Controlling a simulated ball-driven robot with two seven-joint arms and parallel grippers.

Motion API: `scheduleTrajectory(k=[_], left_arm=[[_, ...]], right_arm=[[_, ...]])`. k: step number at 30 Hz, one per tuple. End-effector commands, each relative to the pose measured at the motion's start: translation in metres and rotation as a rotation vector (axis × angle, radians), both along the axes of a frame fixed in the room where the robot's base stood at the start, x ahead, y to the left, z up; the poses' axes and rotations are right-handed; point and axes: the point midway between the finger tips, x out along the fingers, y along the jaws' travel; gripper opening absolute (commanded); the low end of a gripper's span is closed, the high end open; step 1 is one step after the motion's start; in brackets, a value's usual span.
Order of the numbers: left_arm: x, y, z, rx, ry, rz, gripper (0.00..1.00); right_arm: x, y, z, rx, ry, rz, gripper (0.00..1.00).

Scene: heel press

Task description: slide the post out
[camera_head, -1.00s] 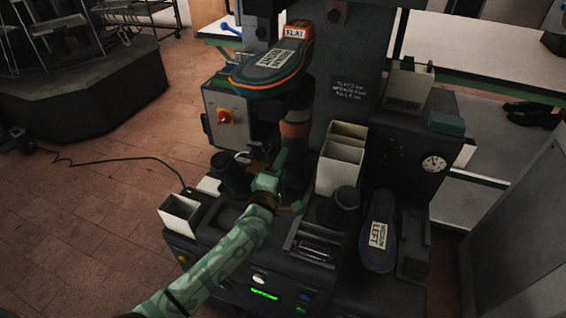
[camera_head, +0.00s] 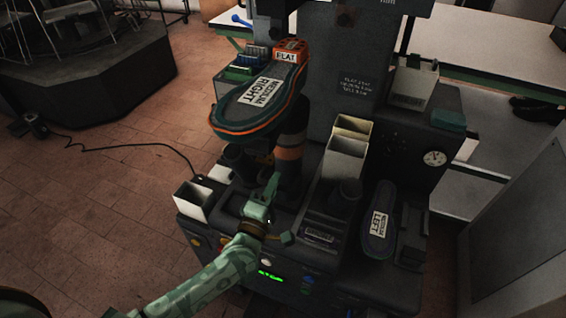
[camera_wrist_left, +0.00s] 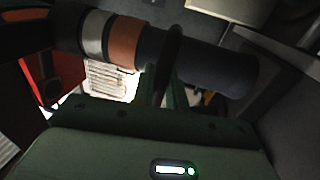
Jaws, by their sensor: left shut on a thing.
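The post (camera_head: 289,154) is a dark upright cylinder with an orange band, standing at the front of the press. On top it carries an orange-edged sole form (camera_head: 233,122) labelled MEDIUM RIGHT, with an orange FLAT block (camera_head: 290,50) at its heel. In the left wrist view the post (camera_wrist_left: 215,72) runs across the picture with its orange and silver bands. My left gripper (camera_head: 272,188) is low at the post's front side. In the wrist view its green fingers (camera_wrist_left: 165,88) are shut on a thin dark piece against the post; the exact contact is partly hidden. My right gripper is not in view.
A second sole form (camera_head: 380,225) labelled MEDIUM LEFT lies on the machine at the right. Cream bins (camera_head: 345,160) stand right of the post, and a white open box (camera_head: 193,203) stands at the left. A pressure gauge (camera_head: 434,158) is at the right. Open floor lies left.

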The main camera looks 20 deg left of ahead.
Motion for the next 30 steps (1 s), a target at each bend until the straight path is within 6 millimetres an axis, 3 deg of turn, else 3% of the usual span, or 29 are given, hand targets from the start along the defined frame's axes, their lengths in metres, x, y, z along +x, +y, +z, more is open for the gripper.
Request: scheduleTrajectory(k=[3,9,15,26,27,28,30], left_arm=[[-0.025,0.001,0.001,0.002,0.004,-0.002,0.00],[-0.052,0.002,0.000,0.000,0.004,-0.001,0.00],[-0.063,0.002,-0.001,0.001,0.003,-0.001,0.00],[-0.066,0.002,-0.003,0.000,0.006,-0.001,0.00],[-0.066,0.002,-0.004,0.000,0.007,-0.001,0.20],[-0.066,0.002,-0.003,0.000,0.007,-0.001,0.28],[-0.066,0.002,-0.003,0.000,0.005,-0.001,0.33]], right_arm=[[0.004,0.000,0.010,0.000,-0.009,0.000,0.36],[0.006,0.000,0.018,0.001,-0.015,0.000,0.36],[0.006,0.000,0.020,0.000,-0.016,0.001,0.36],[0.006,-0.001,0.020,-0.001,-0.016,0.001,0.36],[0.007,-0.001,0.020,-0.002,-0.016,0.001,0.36],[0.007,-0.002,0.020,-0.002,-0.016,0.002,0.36],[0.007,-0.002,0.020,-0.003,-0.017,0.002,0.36]])
